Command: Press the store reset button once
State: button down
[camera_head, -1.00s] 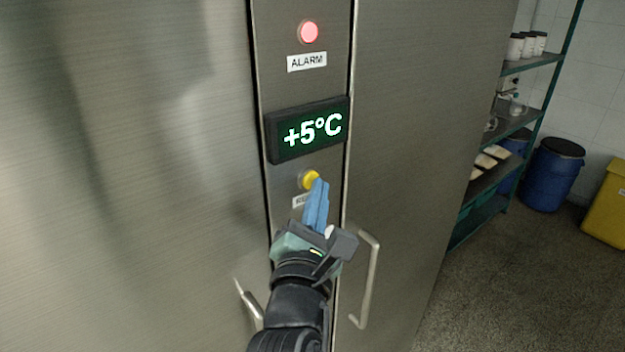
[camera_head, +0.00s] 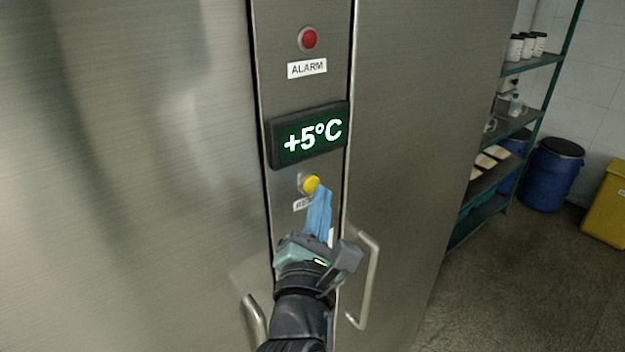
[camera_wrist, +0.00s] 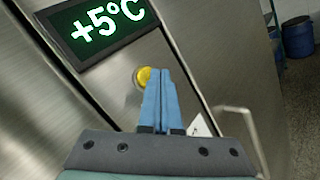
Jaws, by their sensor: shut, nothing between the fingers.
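The yellow reset button (camera_head: 311,184) is on the steel panel below the green +5°C display (camera_head: 308,135). Its label is partly hidden behind my fingers. My gripper (camera_head: 323,191) is shut and empty, its blue fingers pointing up at the panel. The fingertips are just below and right of the button in the head view; I cannot tell whether they touch it. In the wrist view the button (camera_wrist: 144,76) shows just left of the fingertips (camera_wrist: 161,72), partly covered by them. The red alarm lamp (camera_head: 309,39) above the display looks dark, unlit.
Steel doors flank the panel, with a bar handle (camera_head: 371,280) close to the right of my gripper and another (camera_head: 254,320) at lower left. A shelf rack (camera_head: 535,115), a blue drum (camera_head: 552,175) and a yellow bin (camera_head: 608,207) stand at the right.

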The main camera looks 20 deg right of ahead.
jog(key=shift+s+d, duration=0.15)
jog(key=shift+s, duration=0.15)
jog(key=shift+s+d+p, duration=0.3)
jog(key=shift+s+p, duration=0.25)
jog(key=shift+s, duration=0.2)
jog(key=shift+s+d+p, duration=0.25)
jog(key=shift+s+p, duration=0.3)
jog(key=shift+s, duration=0.2)
jog(key=shift+s+d+p, duration=0.3)
jog(key=shift+s+p, duration=0.25)
jog(key=shift+s, duration=0.2)
jog(key=s+a+r+m+t+y+b, duration=0.1)
jog(key=a+r+m+t+b, duration=0.25)
jog(key=r+m, duration=0.4)
jog(key=a+r+m+t+y+b, duration=0.1)
jog(key=a+r+m+t+b, duration=0.15)
jog(key=a+r+m, duration=0.4)
jog(key=s+a+r+m+t+y+b, duration=0.3)
jog(key=s+a+r+m+y, duration=0.3)
jog(key=s+r+m, duration=0.3)
notch_tip(320, 180, up, 3)
jog(key=shift+f+m+t+b, duration=0.2)
jog(key=shift+m+t+b, duration=0.1)
jog(key=shift+b, duration=0.2)
